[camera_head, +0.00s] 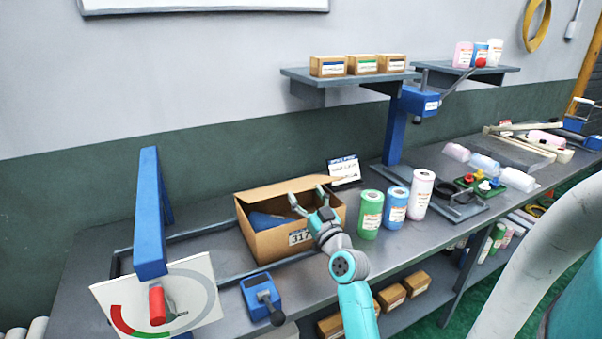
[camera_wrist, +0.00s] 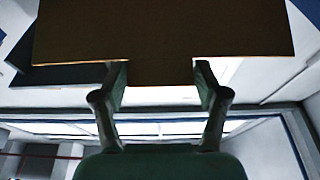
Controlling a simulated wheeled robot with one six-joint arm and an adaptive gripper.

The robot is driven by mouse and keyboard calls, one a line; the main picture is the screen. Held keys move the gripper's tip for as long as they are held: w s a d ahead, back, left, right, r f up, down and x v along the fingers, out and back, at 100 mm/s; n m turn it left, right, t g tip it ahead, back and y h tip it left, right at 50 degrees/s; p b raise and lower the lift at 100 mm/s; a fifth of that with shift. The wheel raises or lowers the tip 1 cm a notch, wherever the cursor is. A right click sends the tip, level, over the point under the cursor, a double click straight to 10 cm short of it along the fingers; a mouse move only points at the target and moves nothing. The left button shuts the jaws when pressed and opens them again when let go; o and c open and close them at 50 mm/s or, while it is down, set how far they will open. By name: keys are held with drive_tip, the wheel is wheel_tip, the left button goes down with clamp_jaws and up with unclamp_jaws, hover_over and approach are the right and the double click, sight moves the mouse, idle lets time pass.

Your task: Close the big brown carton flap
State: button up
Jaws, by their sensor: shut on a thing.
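The big brown carton (camera_head: 272,241) stands on the grey bench with its top open and something blue inside. Its brown flap (camera_head: 272,191) runs along the far top edge. In the wrist view the flap (camera_wrist: 165,30) is a wide dark brown panel with a narrower tab between my fingers. My gripper (camera_head: 308,197) is over the carton's right part, its two fingers spread on either side of the tab (camera_wrist: 160,72). My fingers hide part of the carton's opening in the head view.
Green, blue and white rolls (camera_head: 396,208) stand close to the right of the carton. A blue clamp-like tool (camera_head: 258,290) lies in front. A blue post (camera_head: 150,215) and a dial panel (camera_head: 190,285) stand to the left. A small sign (camera_head: 344,169) is behind.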

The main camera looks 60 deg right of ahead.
wheel_tip(320, 180, down, 8)
drive_tip(key=s, duration=0.1)
drive_tip(key=shift+s+a, duration=0.15)
drive_tip(key=shift+a, duration=0.25)
drive_tip(key=o, duration=1.7)
drive_tip(key=s+a, duration=0.2)
drive_tip(key=s, duration=0.2)
drive_tip(key=s+a, duration=0.3)
drive_tip(key=s, duration=0.1)
drive_tip(key=s+a, duration=0.2)
drive_tip(key=s, duration=0.2)
drive_tip(key=shift+s+a+f, duration=0.35)
drive_tip(key=shift+a+f, duration=0.05)
